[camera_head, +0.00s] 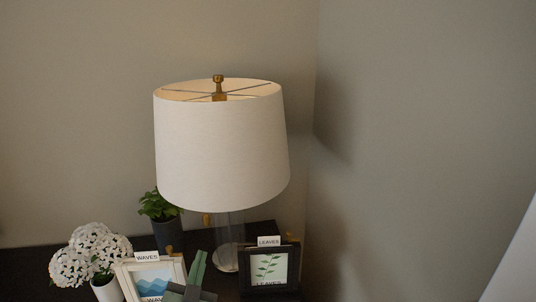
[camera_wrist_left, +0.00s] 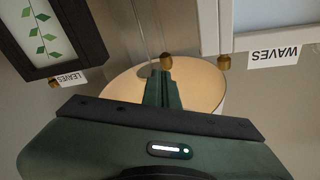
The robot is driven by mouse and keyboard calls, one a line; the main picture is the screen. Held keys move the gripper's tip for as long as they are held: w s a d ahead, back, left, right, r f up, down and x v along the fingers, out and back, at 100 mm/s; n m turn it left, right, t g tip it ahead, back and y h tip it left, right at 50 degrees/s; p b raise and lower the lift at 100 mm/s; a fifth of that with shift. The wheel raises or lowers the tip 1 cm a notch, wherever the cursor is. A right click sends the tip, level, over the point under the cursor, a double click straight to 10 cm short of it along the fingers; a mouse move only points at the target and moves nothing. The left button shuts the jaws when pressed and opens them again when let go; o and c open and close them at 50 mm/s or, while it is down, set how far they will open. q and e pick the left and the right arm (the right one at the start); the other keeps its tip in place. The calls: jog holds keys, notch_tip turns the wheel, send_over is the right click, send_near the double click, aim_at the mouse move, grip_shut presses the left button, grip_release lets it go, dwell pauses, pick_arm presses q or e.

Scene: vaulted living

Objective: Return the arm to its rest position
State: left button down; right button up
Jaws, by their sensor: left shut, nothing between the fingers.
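My left gripper (camera_head: 198,270) is at the bottom of the head view, its green fingers pointing up. It is shut and empty, between the two picture frames and in front of the lamp. In the left wrist view its closed fingers (camera_wrist_left: 160,76) show against the round pale lampshade (camera_wrist_left: 205,85). I cannot tell whether it touches anything. The right gripper is not in view.
A dark table (camera_head: 30,262) holds a tall lamp with a white shade (camera_head: 220,150), a WAVES frame (camera_head: 128,268), a LEAVES frame (camera_head: 290,255), white flowers (camera_head: 90,250) and a potted plant (camera_head: 160,206). Walls (camera_head: 420,130) meet behind the lamp.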

pick_arm(q)
jog(key=s+a+f+n+g, duration=0.2)
jog(key=s+f+g, duration=0.7)
jog(key=s+f, duration=0.4)
jog(key=s+d+f+g, duration=0.15)
jog(key=s+g, duration=0.25)
jog(key=s, duration=0.5)
jog(key=s+f+g, duration=0.2)
jog(key=s+g, duration=0.1)
jog(key=s, duration=0.7)
notch_tip(320, 180, down, 25)
jog(key=g, duration=0.1)
jog(key=s+a+f+g, duration=0.1)
jog(key=s+a+f, duration=0.2)
jog(key=s+f, duration=1.4)
jog(key=shift+s+g+p, duration=0.4)
jog(key=shift+s, duration=0.35)
jog(key=shift+f, duration=0.1)
